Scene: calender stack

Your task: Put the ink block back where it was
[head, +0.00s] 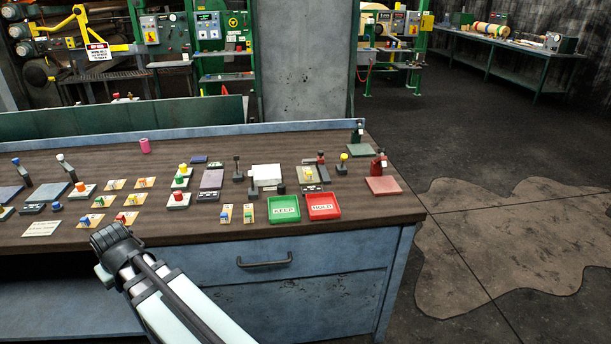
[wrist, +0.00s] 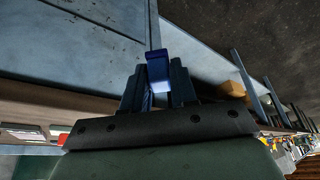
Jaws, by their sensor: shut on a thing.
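A blue block (wrist: 158,72), which I take to be the ink block, sits between the two dark fingers of my gripper (wrist: 157,85) in the wrist view. Its front face is a paler blue. My gripper is shut on it. In the head view my gripper (head: 101,270) is near the front edge of the workbench (head: 215,239), left of the drawer. The fingers and the block are mostly hidden or too small to make out there. I cannot tell which spot on the bench the block came from.
The bench carries a green KEEP tray (head: 271,204), a red HOLD tray (head: 324,217), several coloured knobs on small plates, and upright levers. A pink cylinder (head: 145,146) stands at the back. A drawer handle (head: 265,261) juts from the front. The bench's middle back is fairly clear.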

